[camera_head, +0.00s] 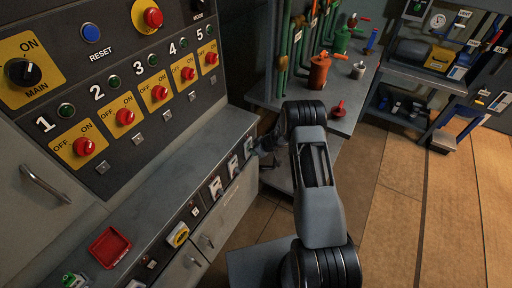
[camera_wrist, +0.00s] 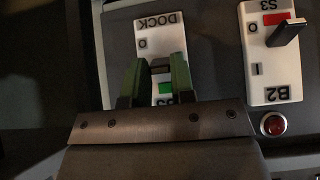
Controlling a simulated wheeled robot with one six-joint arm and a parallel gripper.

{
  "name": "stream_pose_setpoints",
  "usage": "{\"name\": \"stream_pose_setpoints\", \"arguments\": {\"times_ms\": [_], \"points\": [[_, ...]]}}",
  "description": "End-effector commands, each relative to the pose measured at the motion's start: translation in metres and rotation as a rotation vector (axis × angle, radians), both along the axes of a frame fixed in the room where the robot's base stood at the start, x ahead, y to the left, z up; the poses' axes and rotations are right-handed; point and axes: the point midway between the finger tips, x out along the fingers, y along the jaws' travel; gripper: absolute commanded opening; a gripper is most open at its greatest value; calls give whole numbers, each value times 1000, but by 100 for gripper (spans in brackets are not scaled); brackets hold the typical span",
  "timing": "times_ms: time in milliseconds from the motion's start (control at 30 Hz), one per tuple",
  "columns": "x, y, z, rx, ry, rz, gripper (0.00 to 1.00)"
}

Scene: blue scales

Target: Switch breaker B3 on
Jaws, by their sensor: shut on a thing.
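Breaker B3 (camera_wrist: 147,27) is a white plate in the wrist view, seen upside down, with "DOCK" and a 0 at its upper end. Its B3 label is partly hidden behind my gripper. My gripper (camera_wrist: 159,64) has green fingers and is shut on the dark lever of B3. A green patch (camera_wrist: 167,88) shows between the fingers at the label end. The I mark is hidden. In the head view my gripper (camera_head: 267,146) is at the far end of the breaker row, partly hidden by my arm.
Breaker B2 (camera_wrist: 258,72) stands beside B3 in the wrist view, with a red patch near its 0 and a red lamp (camera_wrist: 273,124) below. In the head view, the panel (camera_head: 125,75) has numbered red knobs. A red tray (camera_head: 109,247) lies on the ledge. A workbench (camera_head: 345,123) stands beyond.

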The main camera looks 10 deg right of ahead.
Motion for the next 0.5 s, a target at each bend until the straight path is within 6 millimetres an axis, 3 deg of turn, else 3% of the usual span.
{"name": "stream_pose_setpoints", "arguments": {"times_ms": [400, 433, 500], "points": [[0, 0, -1, -4, 5, 1, 0], [0, 0, -1, -4, 5, 1, 24], [0, 0, -1, -4, 5, 1, 31]]}}
